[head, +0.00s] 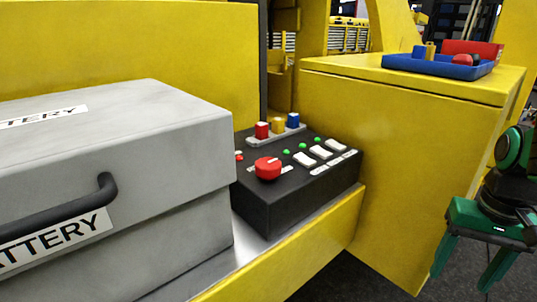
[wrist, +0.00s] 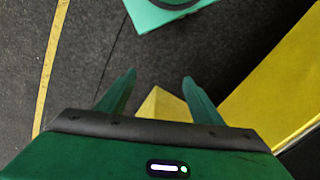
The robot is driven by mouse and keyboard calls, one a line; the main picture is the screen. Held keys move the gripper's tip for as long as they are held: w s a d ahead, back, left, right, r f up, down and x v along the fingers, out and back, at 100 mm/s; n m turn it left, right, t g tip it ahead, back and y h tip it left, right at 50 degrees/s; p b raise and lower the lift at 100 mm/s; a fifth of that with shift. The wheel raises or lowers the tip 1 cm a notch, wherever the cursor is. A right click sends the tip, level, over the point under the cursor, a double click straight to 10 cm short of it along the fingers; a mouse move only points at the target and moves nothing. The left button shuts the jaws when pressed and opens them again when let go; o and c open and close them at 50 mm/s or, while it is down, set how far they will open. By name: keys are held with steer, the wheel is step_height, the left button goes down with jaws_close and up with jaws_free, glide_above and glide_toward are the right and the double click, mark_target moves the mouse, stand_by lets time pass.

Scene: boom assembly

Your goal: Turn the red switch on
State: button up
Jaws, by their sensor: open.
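The red switch (head: 268,168) is a round red knob with a pale mark, on the sloped top of a black control box (head: 300,195). The box sits on a metal ledge beside a grey battery case. My gripper (head: 466,277) hangs at the right edge of the head view, pointing down, well to the right of the box. In the wrist view its two green fingers (wrist: 158,85) are apart with nothing between them. The wrist view shows floor and yellow structure but not the switch.
The grey battery case (head: 170,185) with a black handle stands left of the box. A yellow block (head: 400,150) stands between the box and my gripper, with a blue tray (head: 440,69) on top. White switches (head: 321,152) and coloured blocks (head: 278,126) are near the knob.

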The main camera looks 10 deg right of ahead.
steer(key=w+a+r, duration=0.3)
steer(key=w+r, duration=0.2)
steer(key=w, duration=0.3)
step_height(320, 180, up, 22)
steer(key=n, duration=0.4)
glide_above(268, 162)
step_height(268, 162, down, 11)
steer(key=shift+s+r, duration=0.1)
steer(key=shift+r, duration=0.1)
steer(key=c, duration=1.1)
